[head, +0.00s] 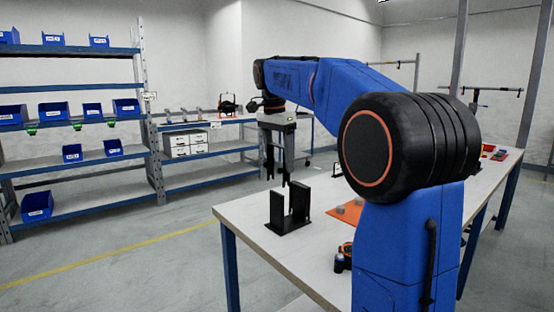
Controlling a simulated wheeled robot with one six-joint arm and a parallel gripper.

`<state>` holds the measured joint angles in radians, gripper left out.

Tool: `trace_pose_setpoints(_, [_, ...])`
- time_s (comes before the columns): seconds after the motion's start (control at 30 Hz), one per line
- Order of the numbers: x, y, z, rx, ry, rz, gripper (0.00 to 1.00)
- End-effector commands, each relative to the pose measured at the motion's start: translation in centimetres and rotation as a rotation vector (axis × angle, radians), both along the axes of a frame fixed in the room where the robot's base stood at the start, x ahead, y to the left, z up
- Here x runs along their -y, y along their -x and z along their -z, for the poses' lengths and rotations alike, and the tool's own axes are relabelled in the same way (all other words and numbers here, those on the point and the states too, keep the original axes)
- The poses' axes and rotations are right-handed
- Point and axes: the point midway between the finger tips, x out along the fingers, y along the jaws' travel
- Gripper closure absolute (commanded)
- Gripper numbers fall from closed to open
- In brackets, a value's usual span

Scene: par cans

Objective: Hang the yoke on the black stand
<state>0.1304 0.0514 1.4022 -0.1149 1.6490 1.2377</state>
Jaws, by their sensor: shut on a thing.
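The black stand (290,222) is upright near the far left part of the table, with a flat base and two upright plates. My arm reaches over the table from the right and comes down toward the stand. My gripper (278,172) is just above the stand, its dark fingers pointing down. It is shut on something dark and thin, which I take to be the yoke. The yoke's outline blends with the dark fingers and the stand, so its shape is not clear. I cannot tell whether it touches the stand.
The white table (262,228) runs to the back right. An orange mat (347,212) with small grey parts lies right of the stand, partly behind my arm. A dark and orange item (341,258) is at my arm's left edge. Shelves with blue bins (53,111) stand far left.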

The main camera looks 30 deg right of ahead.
Motion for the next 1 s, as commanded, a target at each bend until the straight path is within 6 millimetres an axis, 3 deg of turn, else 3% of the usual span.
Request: trace_pose_setpoints(1.0, [0.0,0.0,8.0,-0.001,0.0,-0.002,0.59])
